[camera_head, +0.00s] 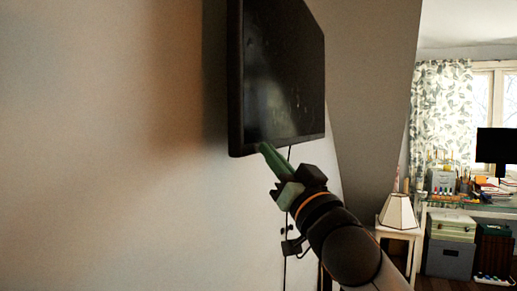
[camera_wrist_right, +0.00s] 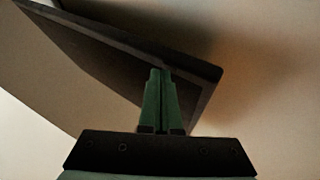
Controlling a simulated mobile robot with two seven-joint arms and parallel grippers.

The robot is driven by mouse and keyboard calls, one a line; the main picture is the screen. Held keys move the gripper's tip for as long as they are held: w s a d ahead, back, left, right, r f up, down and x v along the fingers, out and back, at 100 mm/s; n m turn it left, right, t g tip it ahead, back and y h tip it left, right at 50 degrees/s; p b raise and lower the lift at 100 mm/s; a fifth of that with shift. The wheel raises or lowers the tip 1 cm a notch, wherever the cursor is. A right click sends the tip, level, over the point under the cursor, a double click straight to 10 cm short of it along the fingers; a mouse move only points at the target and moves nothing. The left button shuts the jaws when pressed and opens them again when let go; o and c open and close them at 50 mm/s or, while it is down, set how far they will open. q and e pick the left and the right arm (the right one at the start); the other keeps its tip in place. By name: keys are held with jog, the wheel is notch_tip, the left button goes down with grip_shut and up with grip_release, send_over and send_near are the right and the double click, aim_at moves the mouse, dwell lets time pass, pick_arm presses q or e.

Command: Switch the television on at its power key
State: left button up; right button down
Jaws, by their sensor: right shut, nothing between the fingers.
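The television (camera_head: 283,75) is a black flat panel on the left wall in the head view, with a dark screen. My right gripper (camera_head: 264,148) has green fingers, shut and empty, with the tips at the television's lower edge near its near bottom corner. In the right wrist view the shut fingers (camera_wrist_right: 160,75) overlap the television's dark underside (camera_wrist_right: 115,55). I cannot tell whether the tips touch it. The power key cannot be made out in either view. My left gripper is not in view.
A dark cable hangs below the television along the wall. A lamp (camera_head: 397,212) stands on a small white table (camera_head: 398,234) to the right. Beyond it are a cluttered desk, storage boxes (camera_head: 449,257), a monitor (camera_head: 495,146) and a curtained window. The wall at left is bare.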

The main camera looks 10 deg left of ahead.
dwell(0.5)
jog(key=shift+s+d, duration=0.2)
jog(key=shift+d, duration=0.45)
jog(key=d, duration=0.1)
jog(key=s+d, duration=0.1)
jog(key=d, duration=0.2)
jog(key=shift+s+d+p, duration=0.25)
jog(key=shift+d+p, duration=0.1)
jog(key=shift+d, duration=0.05)
dwell(1.2)
